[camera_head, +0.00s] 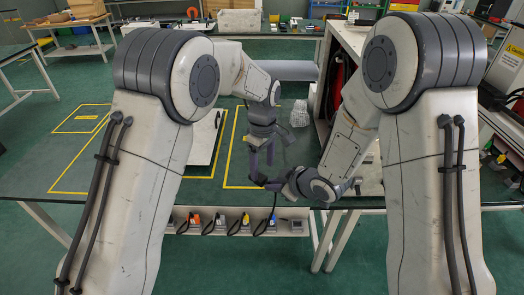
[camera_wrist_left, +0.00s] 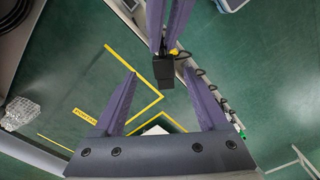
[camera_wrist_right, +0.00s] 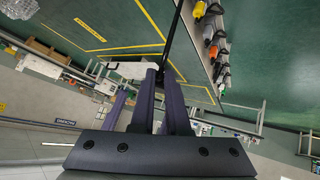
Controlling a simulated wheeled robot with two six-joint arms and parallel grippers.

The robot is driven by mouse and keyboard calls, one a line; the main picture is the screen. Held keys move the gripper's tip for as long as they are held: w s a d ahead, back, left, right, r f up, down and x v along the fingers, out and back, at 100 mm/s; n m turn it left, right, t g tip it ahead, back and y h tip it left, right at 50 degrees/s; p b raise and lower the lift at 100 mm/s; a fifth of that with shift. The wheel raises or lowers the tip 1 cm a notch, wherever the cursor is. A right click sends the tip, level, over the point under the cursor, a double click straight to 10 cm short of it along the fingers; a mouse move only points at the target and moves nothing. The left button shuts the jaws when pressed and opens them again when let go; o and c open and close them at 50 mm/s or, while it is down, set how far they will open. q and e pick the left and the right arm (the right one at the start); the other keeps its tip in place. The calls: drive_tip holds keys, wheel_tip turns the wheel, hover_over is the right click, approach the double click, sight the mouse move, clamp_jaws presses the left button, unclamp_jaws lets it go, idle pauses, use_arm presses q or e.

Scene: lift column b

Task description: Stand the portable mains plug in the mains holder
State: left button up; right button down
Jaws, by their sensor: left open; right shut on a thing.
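My right gripper (camera_head: 262,181) is shut on a small black block (camera_wrist_left: 163,70), which looks like the plug. It is held above the bench, and a dark cord seems to run from it down to the bench's front edge. In the right wrist view the fingers (camera_wrist_right: 160,80) hide most of it. My left gripper (camera_head: 262,160) is open and empty. In the left wrist view its fingers (camera_wrist_left: 160,95) stand apart on either side of the black block. Several sockets or holders line the bench's front edge, with a grey one (camera_head: 296,226) at the right end; which is the mains holder, I cannot tell.
The row on the bench edge has orange (camera_head: 194,219) and yellow (camera_head: 245,219) parts with black cords. The green bench top (camera_head: 100,180) has yellow marked areas. A white board (camera_head: 203,150) lies left of the grippers. A clear mesh-like object (camera_head: 299,114) stands behind them.

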sight(263, 176)
use_arm(q)
drive_tip(key=shift+f, duration=1.85)
clamp_jaws()
use_arm(e)
drive_tip(key=c, duration=0.8)
unclamp_jaws()
drive_tip(key=shift+c, duration=0.2)
